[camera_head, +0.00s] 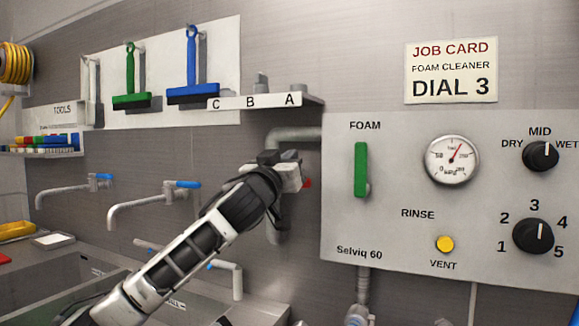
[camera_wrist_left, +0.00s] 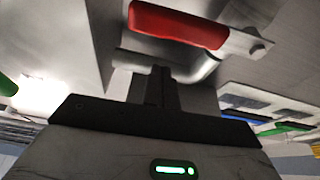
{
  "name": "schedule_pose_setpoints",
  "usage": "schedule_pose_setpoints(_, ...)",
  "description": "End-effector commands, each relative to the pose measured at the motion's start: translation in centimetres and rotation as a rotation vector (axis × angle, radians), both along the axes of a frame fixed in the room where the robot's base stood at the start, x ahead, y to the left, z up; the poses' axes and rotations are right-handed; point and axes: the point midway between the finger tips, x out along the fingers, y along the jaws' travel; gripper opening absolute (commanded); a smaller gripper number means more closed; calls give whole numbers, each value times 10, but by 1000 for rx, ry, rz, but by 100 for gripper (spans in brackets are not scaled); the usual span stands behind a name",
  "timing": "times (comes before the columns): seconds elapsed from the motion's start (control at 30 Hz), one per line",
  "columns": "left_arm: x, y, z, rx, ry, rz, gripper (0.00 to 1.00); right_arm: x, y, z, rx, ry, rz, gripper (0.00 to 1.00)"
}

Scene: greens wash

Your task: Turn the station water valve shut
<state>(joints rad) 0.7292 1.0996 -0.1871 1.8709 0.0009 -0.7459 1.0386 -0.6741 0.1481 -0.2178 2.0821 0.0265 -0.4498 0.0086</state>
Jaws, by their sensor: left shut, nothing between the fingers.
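The station water valve has a red handle, mostly hidden behind my left gripper in the head view; a small red part (camera_head: 307,183) shows just right of the gripper. In the left wrist view the red handle (camera_wrist_left: 178,25) lies across the top, joined to a metal bracket at its right end. A grey pipe (camera_head: 293,134) runs beside the valve to the panel. My left gripper (camera_head: 281,157) is at the valve, and its closed, empty fingers (camera_wrist_left: 160,86) appear just below the handle in the wrist view. Contact cannot be told. My right gripper is not in view.
The control panel (camera_head: 398,235) stands right of the valve, with a green foam lever (camera_head: 361,168), gauge (camera_head: 452,160), dials and yellow vent button (camera_head: 445,244). A shelf (camera_head: 268,101) is above my gripper. Taps and sinks (camera_head: 55,285) are at left.

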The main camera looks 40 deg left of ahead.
Motion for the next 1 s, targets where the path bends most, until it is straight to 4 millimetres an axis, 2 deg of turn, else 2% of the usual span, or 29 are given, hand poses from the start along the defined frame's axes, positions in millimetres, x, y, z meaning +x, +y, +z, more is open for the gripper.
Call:
schedule_pose_setpoints(0.03, 1, -2, -14, 2, 9, -2, 0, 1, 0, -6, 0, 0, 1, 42)
schedule_pose_setpoints(0.23, 0, -2, -32, 0, 6, -1, 0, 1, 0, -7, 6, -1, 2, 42)
schedule_pose_setpoints(0.5, 0, -3, -36, 0, 3, -1, 0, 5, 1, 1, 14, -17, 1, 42)
schedule_pose_setpoints(0.67, 0, -3, -36, 2, 4, -1, 0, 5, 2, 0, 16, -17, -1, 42)
schedule_pose_setpoints(0.83, 0, -4, -53, 68, 27, -2, 0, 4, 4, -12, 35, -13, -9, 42)
schedule_pose_setpoints(1.0, 1, -5, -54, 91, 38, -3, 0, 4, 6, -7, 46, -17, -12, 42)
